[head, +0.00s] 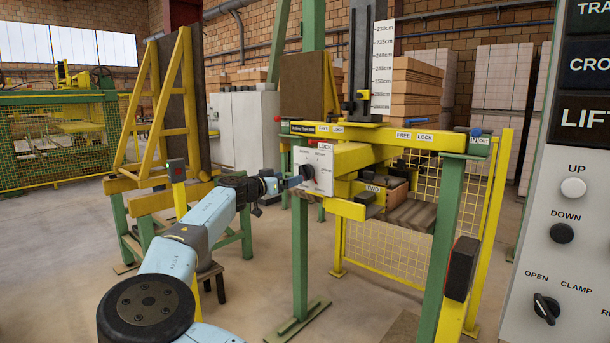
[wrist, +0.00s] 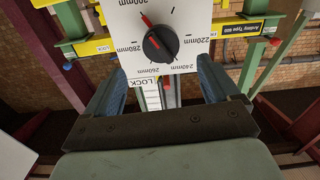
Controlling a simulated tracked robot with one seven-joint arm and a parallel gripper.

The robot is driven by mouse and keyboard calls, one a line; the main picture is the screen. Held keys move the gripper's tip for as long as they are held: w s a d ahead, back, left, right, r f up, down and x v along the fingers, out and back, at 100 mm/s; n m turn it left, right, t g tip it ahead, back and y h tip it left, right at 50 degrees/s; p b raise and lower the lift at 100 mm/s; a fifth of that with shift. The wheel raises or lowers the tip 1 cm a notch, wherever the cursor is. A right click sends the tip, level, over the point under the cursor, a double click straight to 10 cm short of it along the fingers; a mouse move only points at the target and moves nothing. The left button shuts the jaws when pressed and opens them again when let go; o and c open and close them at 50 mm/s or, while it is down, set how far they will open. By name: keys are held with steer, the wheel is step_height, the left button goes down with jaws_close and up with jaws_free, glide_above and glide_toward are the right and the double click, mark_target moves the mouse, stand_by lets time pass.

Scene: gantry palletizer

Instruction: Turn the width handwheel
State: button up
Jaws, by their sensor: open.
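The black round handwheel (wrist: 160,43) with a red mark sits on a white dial plate (wrist: 194,14) with mm labels, upside down in the wrist view. A red pointer slants up-left there, between the 280 mm label and a cut-off label at the top edge. In the head view the white plate (head: 322,160) is on the front of the yellow and green machine, and my gripper partly covers the wheel. My gripper (wrist: 161,72) is open, its blue fingers apart and short of the wheel in the wrist view. In the head view my gripper (head: 296,181) points at the plate.
A grey control panel (head: 570,265) fills the right side. A yellow post (head: 180,195) stands close left of my arm. The floor in front is mostly clear.

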mark_target(307, 172)
steer(key=x, duration=0.8)
steer(key=shift+w+d, duration=0.15)
steer(key=shift+w, duration=0.15)
steer(key=shift+c, duration=0.2)
